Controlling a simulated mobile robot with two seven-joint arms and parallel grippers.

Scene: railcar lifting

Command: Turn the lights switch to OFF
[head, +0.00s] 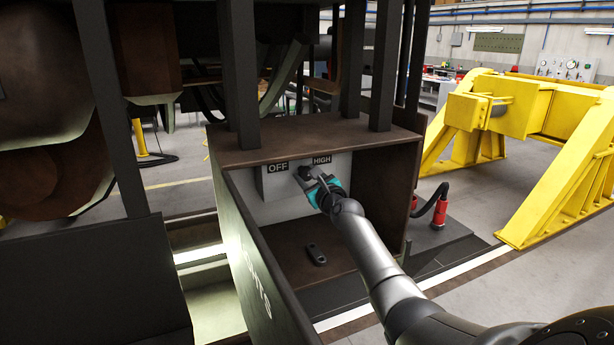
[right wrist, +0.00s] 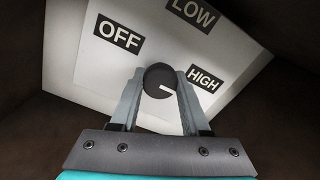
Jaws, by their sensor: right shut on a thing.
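The lights switch is a round dark knob (right wrist: 158,77) with a white mark, on a pale panel (head: 283,208) inside an open brown box. In the right wrist view the panel carries OFF (right wrist: 120,40), LOW (right wrist: 192,12) and HIGH (right wrist: 203,80) labels. The white mark points right and slightly down, on the HIGH side, away from OFF. My right gripper (head: 308,178) is shut on the knob, one finger on each side; it also shows in the right wrist view (right wrist: 160,90). In the head view the gripper hides the knob and LOW. My left gripper is not in view.
The box (head: 402,185) has side walls and a top close around my right wrist. Its open door (head: 262,275) reads "...GHTS". A small dark part (head: 316,254) lies on its floor. Dark posts (head: 240,75) stand above. A yellow stand (head: 560,165) is at right.

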